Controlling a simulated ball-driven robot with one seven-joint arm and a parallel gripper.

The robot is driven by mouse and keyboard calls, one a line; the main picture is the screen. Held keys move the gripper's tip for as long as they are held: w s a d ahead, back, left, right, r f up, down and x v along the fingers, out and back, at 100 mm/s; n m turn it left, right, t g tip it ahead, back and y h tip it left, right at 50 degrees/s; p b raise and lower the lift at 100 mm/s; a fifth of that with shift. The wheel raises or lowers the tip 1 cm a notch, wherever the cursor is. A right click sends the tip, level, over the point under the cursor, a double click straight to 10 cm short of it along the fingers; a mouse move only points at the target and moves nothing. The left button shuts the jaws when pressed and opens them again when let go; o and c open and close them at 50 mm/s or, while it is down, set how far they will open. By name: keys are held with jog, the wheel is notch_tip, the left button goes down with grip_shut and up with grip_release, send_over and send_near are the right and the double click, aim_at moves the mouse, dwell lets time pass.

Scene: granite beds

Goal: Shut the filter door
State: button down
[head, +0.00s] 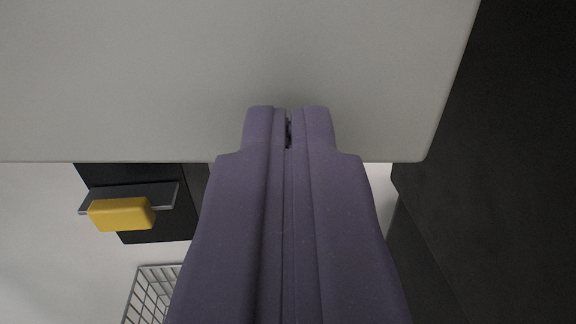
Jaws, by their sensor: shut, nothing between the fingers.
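A large flat light-grey panel (150,80), which looks like the filter door, fills the upper part of the head view. Its straight lower edge runs across the picture and its right edge slants up to the right. My purple gripper (288,112) is shut and empty, with its fingertips overlapping the panel in the picture. I cannot tell whether they touch it. No hinge or handle of the panel shows, and its upper and left parts run out of view.
A dark wall or cabinet side (510,160) stands close on the right. At lower left, a yellow block (121,214) sits at a grey ledge on a dark box (150,237). A wire basket (151,292) is below it. Pale floor shows at far left.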

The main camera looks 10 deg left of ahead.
aim_at(292, 84)
jog(key=shift+w, duration=0.35)
jog(key=x, duration=0.1)
jog(key=b+x, duration=0.1)
jog(key=x, duration=0.2)
jog(key=shift+w+a+r, duration=0.1)
jog(key=shift+w+r, duration=0.2)
jog(key=shift+w, duration=0.1)
